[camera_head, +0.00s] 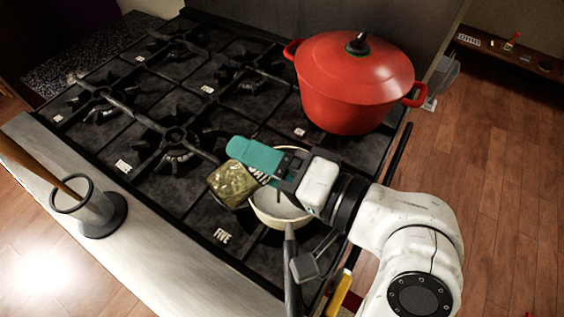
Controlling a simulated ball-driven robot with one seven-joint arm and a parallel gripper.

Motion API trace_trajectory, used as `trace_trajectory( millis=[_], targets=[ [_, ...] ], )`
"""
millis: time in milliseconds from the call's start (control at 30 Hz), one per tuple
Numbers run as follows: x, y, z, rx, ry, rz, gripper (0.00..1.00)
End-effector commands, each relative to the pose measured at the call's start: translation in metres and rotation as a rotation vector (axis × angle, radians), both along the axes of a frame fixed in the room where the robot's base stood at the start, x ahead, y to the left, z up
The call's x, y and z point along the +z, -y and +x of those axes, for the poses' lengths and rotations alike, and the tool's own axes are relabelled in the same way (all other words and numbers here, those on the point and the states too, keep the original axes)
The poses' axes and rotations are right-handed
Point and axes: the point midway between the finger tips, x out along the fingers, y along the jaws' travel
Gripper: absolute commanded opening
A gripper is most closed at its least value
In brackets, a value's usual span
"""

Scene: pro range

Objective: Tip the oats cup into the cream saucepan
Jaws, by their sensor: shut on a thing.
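The cream saucepan (262,213) stands on the front right part of the hob, its grey handle pointing toward the near edge. My gripper (252,157), with teal fingers, is above the saucepan's far left side and covers part of its rim and opening. The gripper is shut on the oats cup (232,184), a see-through cup with yellowish-brown contents. The cup hangs tilted below the fingers, just left of the saucepan. The cup's mouth is not clearly visible. The visible part of the saucepan's inside looks pale, and I cannot tell whether oats are in it.
A large red lidded pot (354,90) stands behind the saucepan at the back right. The black hob (200,120) has several open burners to the left. A grey holder with a wooden-handled tool (95,208) stands on the pale counter (150,262) at the left. A yellow-handled item (340,292) is near the front edge.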

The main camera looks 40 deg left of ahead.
Motion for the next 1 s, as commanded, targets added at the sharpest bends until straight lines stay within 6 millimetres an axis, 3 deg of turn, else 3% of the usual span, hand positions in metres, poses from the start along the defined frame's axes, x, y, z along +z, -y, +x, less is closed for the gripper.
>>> trace_trajectory(
  millis=[1000],
  targets=[
    [0.004,0.001,0.011,0.0,-0.111,0.013,0.28]
  ],
)
